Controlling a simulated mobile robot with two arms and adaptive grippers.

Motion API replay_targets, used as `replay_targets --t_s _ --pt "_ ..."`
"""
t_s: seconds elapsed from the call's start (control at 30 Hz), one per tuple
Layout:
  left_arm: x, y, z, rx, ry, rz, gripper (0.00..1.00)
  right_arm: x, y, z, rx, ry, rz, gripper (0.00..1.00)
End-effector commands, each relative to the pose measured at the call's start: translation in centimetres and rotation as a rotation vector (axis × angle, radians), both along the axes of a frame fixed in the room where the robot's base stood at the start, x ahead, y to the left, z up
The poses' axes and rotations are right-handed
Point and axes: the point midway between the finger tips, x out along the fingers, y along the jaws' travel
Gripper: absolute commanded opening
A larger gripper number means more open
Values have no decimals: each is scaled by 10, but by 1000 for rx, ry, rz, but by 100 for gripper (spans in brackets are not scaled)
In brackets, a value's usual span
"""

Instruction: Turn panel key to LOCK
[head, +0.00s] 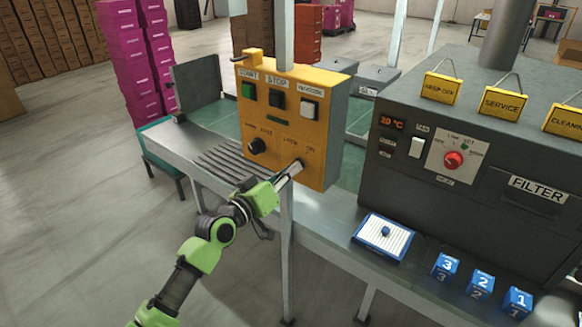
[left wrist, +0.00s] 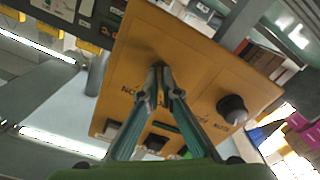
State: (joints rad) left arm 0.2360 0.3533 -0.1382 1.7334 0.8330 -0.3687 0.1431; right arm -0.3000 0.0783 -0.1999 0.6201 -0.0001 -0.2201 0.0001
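The orange control panel (head: 292,118) hangs on a post above the bench and fills much of the left wrist view (left wrist: 195,75). It has buttons on top and a black knob (head: 257,146) at the lower left; the knob also shows in the left wrist view (left wrist: 233,108). My left gripper (head: 295,168) is at the panel's lower right. In the left wrist view its two fingers (left wrist: 159,82) come close together on the small dark key (left wrist: 158,66) at the panel face. The fingertips mostly hide the key, so its angle is unclear. My right gripper is not in view.
A dark machine (head: 480,150) with a red knob (head: 453,160) and yellow tags stands to the right. A white tray (head: 366,244) and blue numbered blocks (head: 482,284) lie on the bench before it. Pink boxes (head: 135,60) are stacked behind. The floor at left is clear.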

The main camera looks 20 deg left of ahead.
Motion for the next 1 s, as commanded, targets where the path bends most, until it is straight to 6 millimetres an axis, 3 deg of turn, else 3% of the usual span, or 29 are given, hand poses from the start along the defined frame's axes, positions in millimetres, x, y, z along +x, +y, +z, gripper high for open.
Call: replay_targets --t_s 0.7,0.77,0.8,1.0 --pt "0 0 0 -71 26 0 0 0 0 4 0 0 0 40" --pt "0 0 0 -71 26 0 17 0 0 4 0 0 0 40" --pt "0 0 0 -71 26 0 21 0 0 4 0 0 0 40" --pt "0 0 0 -70 25 0 21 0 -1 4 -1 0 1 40"
